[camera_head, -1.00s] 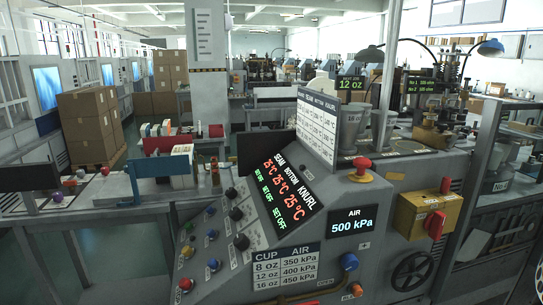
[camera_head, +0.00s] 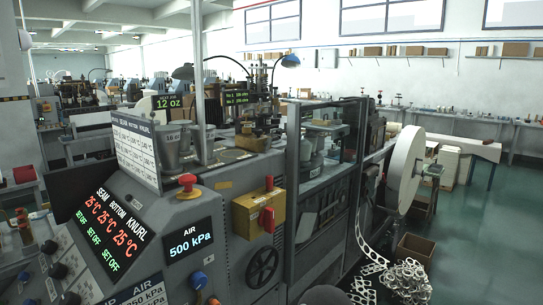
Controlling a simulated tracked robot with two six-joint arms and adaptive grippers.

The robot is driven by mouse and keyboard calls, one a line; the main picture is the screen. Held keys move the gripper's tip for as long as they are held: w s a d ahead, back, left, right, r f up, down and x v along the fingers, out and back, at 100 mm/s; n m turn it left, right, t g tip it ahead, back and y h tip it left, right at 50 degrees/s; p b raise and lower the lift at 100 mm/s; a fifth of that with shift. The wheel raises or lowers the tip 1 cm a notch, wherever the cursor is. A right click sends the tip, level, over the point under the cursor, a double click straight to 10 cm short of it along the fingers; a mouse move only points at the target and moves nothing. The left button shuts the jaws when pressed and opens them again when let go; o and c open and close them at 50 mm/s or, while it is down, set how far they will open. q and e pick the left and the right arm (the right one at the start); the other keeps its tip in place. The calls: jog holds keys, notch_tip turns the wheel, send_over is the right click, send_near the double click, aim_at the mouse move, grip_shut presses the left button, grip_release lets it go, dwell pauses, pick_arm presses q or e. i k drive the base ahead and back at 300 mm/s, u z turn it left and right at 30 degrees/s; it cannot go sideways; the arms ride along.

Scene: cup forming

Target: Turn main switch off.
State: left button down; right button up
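The main switch looks to be the red rotary handle (camera_head: 267,219) on the yellow box (camera_head: 243,213), which is fixed to the front of the grey machine right of the air display. The red handle stands roughly upright on the box face. A second red part shows on top of the box. Neither of my grippers is in this view, so their state is hidden.
A red mushroom button (camera_head: 188,183) sits left of the box above the air display (camera_head: 190,240) reading 500 kPa. A black handwheel (camera_head: 262,267) is below the box. A glass-sided enclosure (camera_head: 325,170) stands right.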

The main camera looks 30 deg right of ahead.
aim_at(266, 219)
jog(key=u, duration=0.05)
jog(key=k, duration=1.2)
jog(key=z, duration=0.5)
jog(key=i, duration=0.9)
jog(key=z, duration=0.65)
jog(key=i, duration=0.85)
jog(key=u, duration=0.35)
